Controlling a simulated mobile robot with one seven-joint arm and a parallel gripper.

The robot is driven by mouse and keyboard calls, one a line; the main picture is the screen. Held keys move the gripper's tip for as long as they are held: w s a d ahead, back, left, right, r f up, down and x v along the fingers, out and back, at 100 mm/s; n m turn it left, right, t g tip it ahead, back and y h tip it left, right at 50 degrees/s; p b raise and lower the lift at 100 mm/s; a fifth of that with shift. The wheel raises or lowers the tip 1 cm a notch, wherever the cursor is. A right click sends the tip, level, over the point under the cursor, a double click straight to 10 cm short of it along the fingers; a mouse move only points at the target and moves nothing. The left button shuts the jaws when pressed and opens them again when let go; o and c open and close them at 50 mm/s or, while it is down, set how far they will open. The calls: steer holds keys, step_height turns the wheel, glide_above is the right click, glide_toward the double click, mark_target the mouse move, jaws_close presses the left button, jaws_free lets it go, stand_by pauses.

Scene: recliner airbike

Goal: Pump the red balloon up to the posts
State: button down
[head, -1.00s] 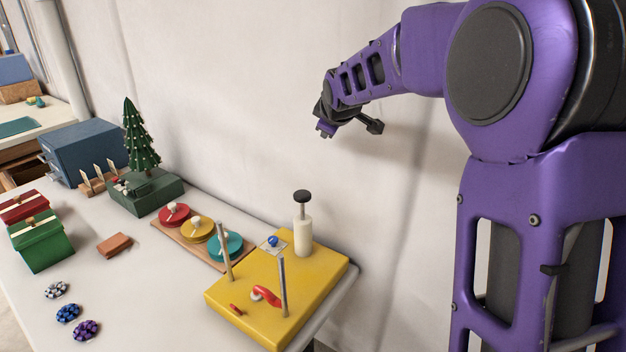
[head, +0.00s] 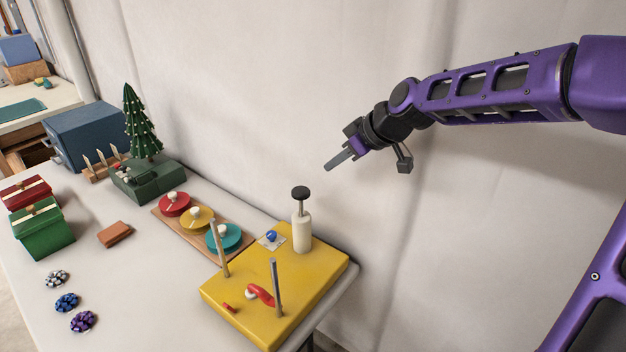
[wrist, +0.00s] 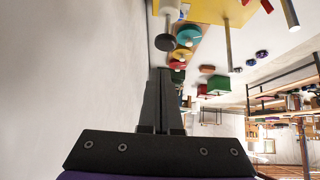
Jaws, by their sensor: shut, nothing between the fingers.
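A white hand pump (head: 301,230) with a black round knob (head: 300,193) stands upright on a yellow board (head: 320,268); its rod is raised. A limp red balloon (head: 262,295) lies on the board between two grey posts, the left one (head: 219,248) and the right one (head: 276,288). My gripper (head: 337,160) is shut and empty in the air, above and to the right of the pump, not touching it. In the wrist view my shut fingers (wrist: 161,98) point toward the table, and the pump knob (wrist: 165,42) shows just beyond them.
A blue ball (head: 271,236) on a small plate and a small red piece (head: 230,308) are on the board. A tray of coloured discs (head: 197,219), a tree (head: 142,125) and boxes stand to the left. The wall is close behind.

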steer(key=shift+s+d+r+y, duration=0.1)
steer(key=shift+s+r+y, duration=0.15)
steer(key=shift+r, duration=0.35)
steer(key=shift+s+d+r+y, duration=0.15)
steer(key=shift+s+r, duration=0.1)
steer(key=shift+r, duration=0.35)
steer(key=shift+a+f, duration=0.1)
steer(key=shift+a, duration=0.1)
glide_above(301, 191)
steer(key=s+d, duration=0.2)
steer(key=d, duration=0.1)
step_height(301, 191, down, 6)
steer(key=f, duration=0.2)
steer(key=f+b, duration=0.1)
steer(key=shift+a+f, duration=0.35)
steer(key=shift+f, duration=0.6)
step_height(301, 191, down, 6)
steer(key=b, duration=0.3)
steer(key=shift+r, duration=0.15)
steer(key=shift+s, duration=0.1)
